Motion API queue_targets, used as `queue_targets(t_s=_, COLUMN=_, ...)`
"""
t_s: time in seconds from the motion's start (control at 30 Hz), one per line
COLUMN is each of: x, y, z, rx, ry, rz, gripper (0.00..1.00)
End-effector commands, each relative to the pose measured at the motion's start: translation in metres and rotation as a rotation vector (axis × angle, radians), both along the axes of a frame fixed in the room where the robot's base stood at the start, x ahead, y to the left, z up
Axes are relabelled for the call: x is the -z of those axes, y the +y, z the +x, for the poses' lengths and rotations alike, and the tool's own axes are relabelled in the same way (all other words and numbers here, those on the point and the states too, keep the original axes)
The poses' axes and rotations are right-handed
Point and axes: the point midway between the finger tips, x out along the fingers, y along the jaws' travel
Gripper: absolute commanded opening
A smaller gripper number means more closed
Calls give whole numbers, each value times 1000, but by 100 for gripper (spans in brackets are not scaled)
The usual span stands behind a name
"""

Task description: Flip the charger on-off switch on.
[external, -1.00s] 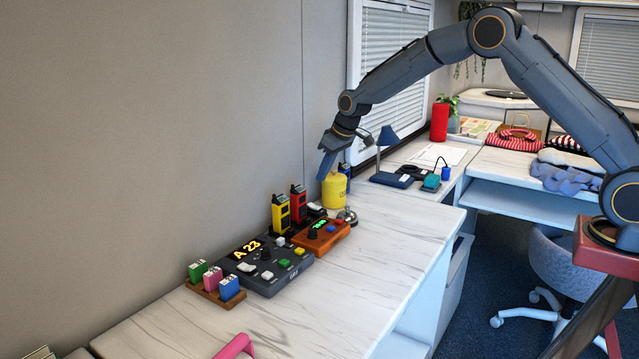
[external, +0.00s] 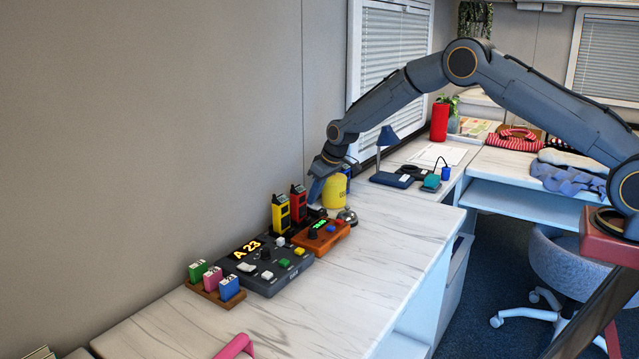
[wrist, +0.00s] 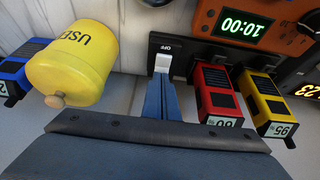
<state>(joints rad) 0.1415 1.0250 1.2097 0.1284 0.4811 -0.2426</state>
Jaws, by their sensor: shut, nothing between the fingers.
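The charger (wrist: 195,52) is a black base running along the wall side of the table. Its on-off switch (wrist: 163,64) is a white rocker, beside an upside-down "OFF" label (wrist: 166,47) in the wrist view. My gripper (wrist: 161,82) is shut and empty, its blue fingers pointing at the switch with the tips right by its edge. I cannot tell whether they touch it. In the external view my gripper (external: 313,200) is low over the charger's far end, hiding the switch.
A red radio (wrist: 219,92) and a yellow radio (wrist: 266,103) stand in the charger. A yellow canister (wrist: 75,62) and a blue radio (wrist: 14,78) are beside it. An orange timer (external: 322,236), a bell (external: 348,216) and a grey console (external: 265,270) are near.

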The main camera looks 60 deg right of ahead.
Motion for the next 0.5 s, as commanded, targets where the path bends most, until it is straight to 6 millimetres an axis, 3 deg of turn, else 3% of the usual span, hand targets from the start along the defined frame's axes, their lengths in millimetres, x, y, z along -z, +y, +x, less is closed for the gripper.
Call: queue_targets(t_s=0.5, x=4, y=0, z=3, rx=0, ry=0, rz=0, gripper=0)
